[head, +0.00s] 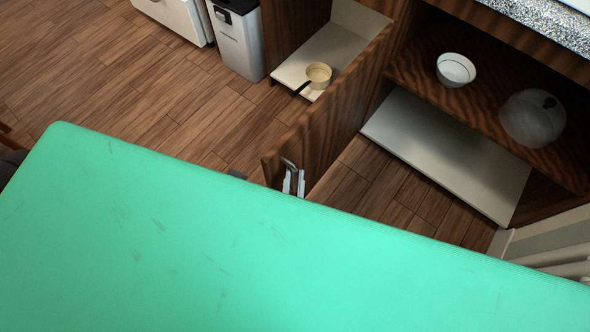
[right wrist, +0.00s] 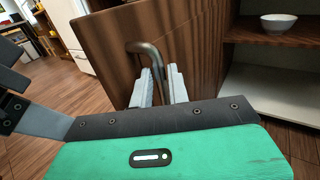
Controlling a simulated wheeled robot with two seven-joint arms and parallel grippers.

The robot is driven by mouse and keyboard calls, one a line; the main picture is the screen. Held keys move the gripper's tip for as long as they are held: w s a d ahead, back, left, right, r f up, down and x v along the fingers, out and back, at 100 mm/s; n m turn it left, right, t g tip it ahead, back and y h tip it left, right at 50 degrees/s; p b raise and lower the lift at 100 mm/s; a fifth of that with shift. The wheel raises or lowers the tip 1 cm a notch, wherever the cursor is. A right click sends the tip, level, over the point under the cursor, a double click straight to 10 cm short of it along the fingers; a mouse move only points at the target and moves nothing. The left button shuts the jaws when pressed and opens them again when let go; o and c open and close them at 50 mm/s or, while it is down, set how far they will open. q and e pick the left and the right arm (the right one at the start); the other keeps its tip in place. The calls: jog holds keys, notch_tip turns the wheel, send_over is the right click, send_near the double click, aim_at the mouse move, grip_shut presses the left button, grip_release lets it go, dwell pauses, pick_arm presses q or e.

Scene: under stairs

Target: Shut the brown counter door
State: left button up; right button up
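The brown counter door (head: 325,110) stands open, swung out from the dark wood counter. Its free edge points toward me, and its wood face also shows in the right wrist view (right wrist: 205,45). A curved metal handle (head: 289,162) is near the free edge and shows clearly in the right wrist view (right wrist: 147,47). My right gripper (head: 294,180) is at this handle, with one finger on each side of the bar. My left gripper is not in view.
The open counter (head: 415,75) holds a white bowl (head: 456,69) and a glassy round vessel (head: 532,117) on its shelf. A small pan (head: 318,74) sits on a pale board left of the door. Wooden floor lies clear around the door.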

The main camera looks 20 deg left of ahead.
jog(key=shift+x, duration=1.1)
grip_shut()
